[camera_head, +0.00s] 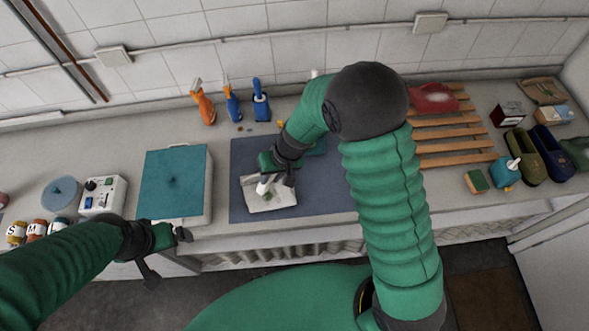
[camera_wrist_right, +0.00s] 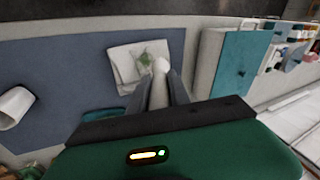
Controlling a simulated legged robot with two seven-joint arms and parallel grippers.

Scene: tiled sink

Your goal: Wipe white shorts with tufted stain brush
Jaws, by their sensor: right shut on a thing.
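The white shorts (camera_head: 284,198) lie folded in a small flat bundle on the blue-grey mat. In the right wrist view the shorts (camera_wrist_right: 126,68) show a green stain. My right gripper (camera_head: 277,181) is over the shorts, shut on the white tufted stain brush (camera_head: 263,187). The brush (camera_wrist_right: 161,67) shows between the fingertips in the right wrist view, at the shorts' edge beside the stain. Its bristles are hidden, and I cannot tell if they touch the cloth. My left gripper (camera_head: 167,254) has its fingers apart and is empty, by the counter's front edge.
The mat (camera_head: 240,160) has bare room around the shorts. A teal-lidded box (camera_head: 173,180) stands left of it. Spray bottles (camera_head: 204,104) stand behind. A wooden rack (camera_head: 450,135) with a red item is on the right. A white cup-like object (camera_wrist_right: 14,106) shows on the mat.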

